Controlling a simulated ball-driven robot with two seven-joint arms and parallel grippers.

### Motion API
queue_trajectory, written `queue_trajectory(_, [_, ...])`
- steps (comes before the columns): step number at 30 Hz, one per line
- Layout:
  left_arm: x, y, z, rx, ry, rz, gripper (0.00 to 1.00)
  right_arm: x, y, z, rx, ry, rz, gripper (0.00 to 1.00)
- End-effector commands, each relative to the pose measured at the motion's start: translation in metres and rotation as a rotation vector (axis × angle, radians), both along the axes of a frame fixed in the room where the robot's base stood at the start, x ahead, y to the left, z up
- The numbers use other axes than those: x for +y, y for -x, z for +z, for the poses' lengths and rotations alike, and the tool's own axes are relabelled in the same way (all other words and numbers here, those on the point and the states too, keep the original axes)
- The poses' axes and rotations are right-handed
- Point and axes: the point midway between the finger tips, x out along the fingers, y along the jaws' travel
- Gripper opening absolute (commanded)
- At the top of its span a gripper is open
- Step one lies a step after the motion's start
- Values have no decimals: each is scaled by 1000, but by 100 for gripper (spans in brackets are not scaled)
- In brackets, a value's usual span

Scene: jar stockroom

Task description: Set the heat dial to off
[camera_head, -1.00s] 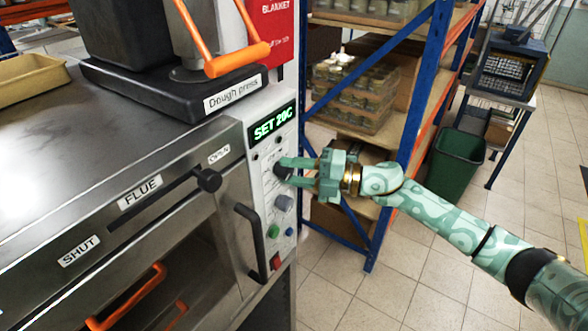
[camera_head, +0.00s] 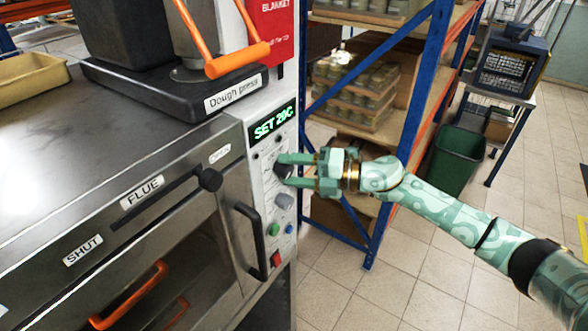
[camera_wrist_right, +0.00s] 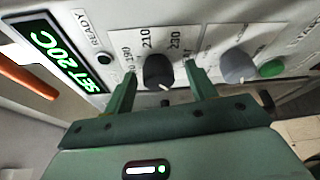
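The oven's control panel has a black dial (camera_head: 283,168) below a green display (camera_head: 272,124) reading "SET 20C". In the right wrist view the black dial (camera_wrist_right: 158,71) sits in front of a printed scale where 190, 210 and 230 can be read. Its white pointer mark is at the lower edge, away from those numbers. My right gripper (camera_head: 282,171) is at the panel with one finger on each side of the dial. In the right wrist view the fingers (camera_wrist_right: 160,72) stand apart, with gaps to the dial. My left gripper is not in view.
A grey knob (camera_head: 284,201), a green button (camera_head: 274,230) and a red switch (camera_head: 276,260) lie below the dial. The oven door handle (camera_head: 250,238) is close by. A blue shelf rack (camera_head: 412,100) with jars stands behind my right arm.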

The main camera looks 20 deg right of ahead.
Motion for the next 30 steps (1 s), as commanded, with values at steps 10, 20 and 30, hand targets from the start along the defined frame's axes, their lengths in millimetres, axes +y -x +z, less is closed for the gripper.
queue_trajectory(10, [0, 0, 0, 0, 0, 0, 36, 0, 0, 1, -1, -3, -1, 56])
queue_trajectory(20, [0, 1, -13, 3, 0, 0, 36, -41, 23, 0, 3, 1, -3, 56])
queue_trajectory(30, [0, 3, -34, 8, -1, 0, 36, -117, 66, 6, 4, 2, -2, 56])
